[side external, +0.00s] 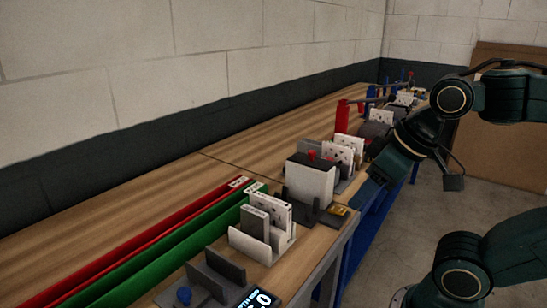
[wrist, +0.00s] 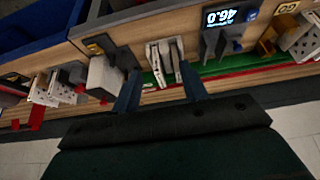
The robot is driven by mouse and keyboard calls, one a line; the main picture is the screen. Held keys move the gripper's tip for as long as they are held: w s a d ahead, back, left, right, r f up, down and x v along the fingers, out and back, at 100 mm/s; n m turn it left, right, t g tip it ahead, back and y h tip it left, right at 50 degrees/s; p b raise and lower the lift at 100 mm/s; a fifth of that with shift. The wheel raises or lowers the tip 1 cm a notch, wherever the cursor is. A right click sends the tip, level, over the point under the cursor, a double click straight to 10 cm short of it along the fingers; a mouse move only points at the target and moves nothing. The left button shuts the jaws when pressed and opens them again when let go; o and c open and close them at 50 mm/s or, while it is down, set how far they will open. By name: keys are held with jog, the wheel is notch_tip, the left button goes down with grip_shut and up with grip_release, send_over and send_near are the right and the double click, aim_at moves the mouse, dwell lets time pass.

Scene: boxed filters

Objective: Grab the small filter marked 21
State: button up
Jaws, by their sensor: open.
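No number 21 can be read on any filter in either view. Two small upright filters, one greyish (side external: 256,222) and one white with dark dots (side external: 276,211), stand in a white slotted holder (side external: 250,246) in the side view. In the wrist view, thin filters (wrist: 165,62) in a pale holder (wrist: 150,53) appear between my fingers. My gripper (wrist: 160,84) is open, with one finger on each side of that line of sight and nothing held. In the side view my dark arm comes from the right, and its fingertips cannot be made out clearly.
A large white box (side external: 310,182) in a dark stand is beside the holder. More dotted white filters (side external: 349,148) stand farther along the bench. Red (side external: 150,232) and green (side external: 170,253) strips lie at left. A dark empty holder (side external: 215,276) is in front. Bare wood (side external: 165,183) lies behind.

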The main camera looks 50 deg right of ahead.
jog(key=g, duration=0.6)
send_over(270, 198)
jog(key=shift+f, duration=0.1)
jog(key=shift+f, duration=4.3)
jog(key=shift+f, duration=0.1)
